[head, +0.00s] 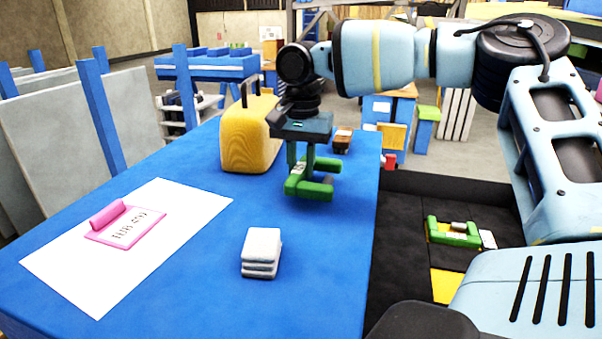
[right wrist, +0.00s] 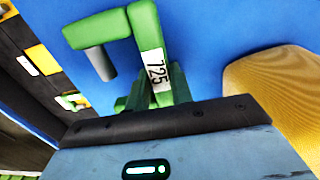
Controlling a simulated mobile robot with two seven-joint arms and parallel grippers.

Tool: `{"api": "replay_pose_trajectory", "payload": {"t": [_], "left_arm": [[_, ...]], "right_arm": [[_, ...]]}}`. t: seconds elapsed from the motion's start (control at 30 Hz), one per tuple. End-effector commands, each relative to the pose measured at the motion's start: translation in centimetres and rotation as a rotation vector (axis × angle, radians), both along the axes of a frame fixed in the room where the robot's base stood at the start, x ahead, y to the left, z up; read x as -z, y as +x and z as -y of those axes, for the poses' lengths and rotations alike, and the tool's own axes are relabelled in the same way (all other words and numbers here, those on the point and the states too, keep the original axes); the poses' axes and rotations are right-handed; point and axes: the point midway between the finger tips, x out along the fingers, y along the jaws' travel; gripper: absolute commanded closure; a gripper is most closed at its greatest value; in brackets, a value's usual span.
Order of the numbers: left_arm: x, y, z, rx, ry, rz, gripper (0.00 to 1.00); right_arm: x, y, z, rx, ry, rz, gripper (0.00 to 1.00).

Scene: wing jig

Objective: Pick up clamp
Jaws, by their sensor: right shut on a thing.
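A green clamp (head: 309,187) with a grey screw end hangs under my right gripper (head: 304,160), above the blue table. In the right wrist view the clamp (right wrist: 150,45) carries a white label reading 725, and its frame lies between the fingers of my right gripper (right wrist: 150,98). The gripper is shut on it. How far the clamp is above the table is hard to tell. A second green clamp (head: 453,233) lies in the black tray at the right. My left gripper is not in view.
The blue table (head: 320,290) bears a yellow ribbed case (head: 249,145) behind the clamp, a stack of white blocks (head: 261,252), a white sheet (head: 150,260) with a pink clipboard (head: 124,226), and a small brown item (head: 342,141). The table's front right is clear.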

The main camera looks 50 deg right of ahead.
Motion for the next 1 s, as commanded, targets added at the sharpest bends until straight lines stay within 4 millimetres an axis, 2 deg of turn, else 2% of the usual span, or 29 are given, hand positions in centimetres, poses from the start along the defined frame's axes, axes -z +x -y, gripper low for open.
{"api": "replay_pose_trajectory", "payload": {"t": [0.07,0.37,0.8,1.0], "left_arm": [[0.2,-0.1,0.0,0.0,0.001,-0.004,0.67],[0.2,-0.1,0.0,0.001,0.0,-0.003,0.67],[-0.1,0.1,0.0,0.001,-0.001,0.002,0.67],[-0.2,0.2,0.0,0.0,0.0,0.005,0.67]], "right_arm": [[-1.3,0.1,-0.1,0.0,0.0,0.004,1.0],[-1.7,-3.7,-2.0,-0.004,0.001,0.004,1.0],[-2.4,-10.5,-5.7,-0.004,0.001,0.005,1.0],[-2.7,-12.7,-6.9,-0.002,0.0,0.003,1.0]]}}
